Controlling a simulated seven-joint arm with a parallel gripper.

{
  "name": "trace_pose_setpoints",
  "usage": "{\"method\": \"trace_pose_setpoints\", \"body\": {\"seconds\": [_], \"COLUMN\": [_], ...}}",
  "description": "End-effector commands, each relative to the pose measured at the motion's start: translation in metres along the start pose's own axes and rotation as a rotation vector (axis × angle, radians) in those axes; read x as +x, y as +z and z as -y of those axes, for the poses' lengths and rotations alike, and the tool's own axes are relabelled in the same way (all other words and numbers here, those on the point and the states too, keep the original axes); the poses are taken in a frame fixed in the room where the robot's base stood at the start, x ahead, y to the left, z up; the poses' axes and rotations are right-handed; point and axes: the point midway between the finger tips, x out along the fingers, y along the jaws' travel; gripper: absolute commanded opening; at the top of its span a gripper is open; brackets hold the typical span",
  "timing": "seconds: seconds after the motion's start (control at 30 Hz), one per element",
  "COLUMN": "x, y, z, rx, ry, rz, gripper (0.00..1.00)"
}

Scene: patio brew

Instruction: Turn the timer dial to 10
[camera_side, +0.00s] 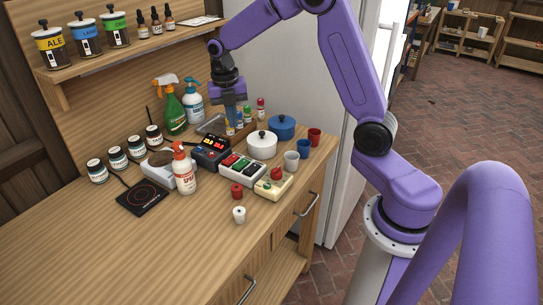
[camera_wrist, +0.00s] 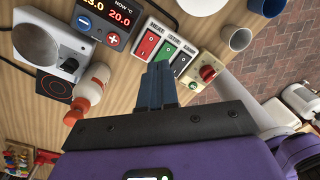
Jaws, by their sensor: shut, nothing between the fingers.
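The timer is a cream box (camera_side: 272,188) with a red dial (camera_side: 276,174) on top, at the front right of the counter in the side view. It also shows right of my fingers in the wrist view, where its dial (camera_wrist: 207,73) is red with a pale marking. The number it points to is too small to read. My gripper (camera_wrist: 157,68) is shut and empty. In the side view it hangs above the back of the counter, behind the panels and apart from the dial. In the wrist view its fingertips overlap the lower edge of the switch panel.
A white pot (camera_side: 262,144), a blue pot (camera_side: 282,126) and cups (camera_side: 291,160) stand behind. An orange-topped spray bottle (camera_side: 184,172) is left. The front-left counter is clear.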

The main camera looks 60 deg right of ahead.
Motion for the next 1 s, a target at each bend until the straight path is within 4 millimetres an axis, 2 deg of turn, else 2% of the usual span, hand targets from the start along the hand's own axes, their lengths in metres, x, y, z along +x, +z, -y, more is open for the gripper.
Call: {"method": "trace_pose_setpoints", "body": {"seconds": [0.2,0.4,0.67,0.77,1.0], "x": [0.008,0.009,0.015,0.026,0.067], "y": [-0.001,-0.005,-0.009,-0.013,-0.027], "z": [0.029,0.045,0.051,0.053,0.059], "rx": [-0.344,-0.568,-0.647,-0.645,-0.644], "ry": [-0.065,-0.056,-0.045,-0.046,-0.047], "rz": [-0.187,-0.320,-0.365,-0.366,-0.366], "gripper": [0.00,0.00,0.00,0.00,0.00]}}
